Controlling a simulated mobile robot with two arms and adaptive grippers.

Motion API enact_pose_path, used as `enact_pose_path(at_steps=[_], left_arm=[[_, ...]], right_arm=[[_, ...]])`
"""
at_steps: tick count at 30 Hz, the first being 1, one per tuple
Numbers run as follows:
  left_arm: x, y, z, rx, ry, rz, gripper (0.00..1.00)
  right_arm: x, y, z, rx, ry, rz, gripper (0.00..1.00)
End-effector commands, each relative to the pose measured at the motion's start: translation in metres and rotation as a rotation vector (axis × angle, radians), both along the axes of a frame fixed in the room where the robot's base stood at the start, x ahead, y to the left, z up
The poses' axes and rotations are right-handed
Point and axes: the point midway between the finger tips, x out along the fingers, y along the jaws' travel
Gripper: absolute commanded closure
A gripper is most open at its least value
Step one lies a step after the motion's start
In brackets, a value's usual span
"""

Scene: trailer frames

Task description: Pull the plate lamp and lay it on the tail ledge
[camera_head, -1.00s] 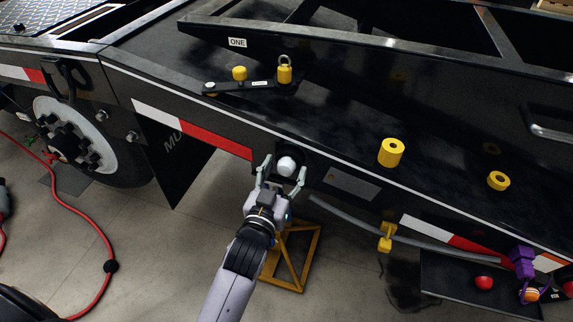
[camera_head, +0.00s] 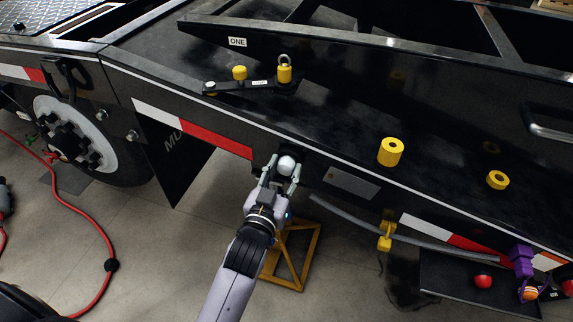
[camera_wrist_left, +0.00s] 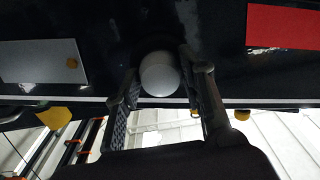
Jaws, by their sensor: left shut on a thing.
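The plate lamp (camera_head: 286,166) is a small white, rounded lamp at a dark recess in the trailer's side, below the white edge line. In the left wrist view it shows as a pale dome (camera_wrist_left: 160,76) between the two fingers. My left gripper (camera_head: 282,173) is shut on the lamp, one finger on each side. The lamp's back is hidden, so I cannot tell whether it is still seated. The flat black ledge (camera_head: 340,125) runs above the lamp, behind the white edge line. My right gripper is not in view.
Two yellow cylinders (camera_head: 391,152) (camera_head: 498,180) stand on the ledge at right. A black bar with yellow knobs (camera_head: 240,87) lies at upper left. A grey hose (camera_head: 400,238) hangs below the edge. The ledge between bar and cylinders is clear.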

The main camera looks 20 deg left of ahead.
Motion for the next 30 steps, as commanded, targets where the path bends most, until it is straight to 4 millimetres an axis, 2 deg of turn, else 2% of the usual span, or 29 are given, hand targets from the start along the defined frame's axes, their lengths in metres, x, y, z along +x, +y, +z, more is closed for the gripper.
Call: enact_pose_path(at_steps=[7,14,30], left_arm=[[0.000,0.001,0.000,0.001,-0.001,0.001,1.00],[-0.001,0.001,0.001,0.001,-0.001,0.001,1.00],[-0.022,0.001,0.001,0.000,-0.001,0.001,1.00]], right_arm=[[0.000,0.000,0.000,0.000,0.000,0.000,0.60],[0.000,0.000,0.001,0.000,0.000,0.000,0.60],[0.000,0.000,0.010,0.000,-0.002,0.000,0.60]])
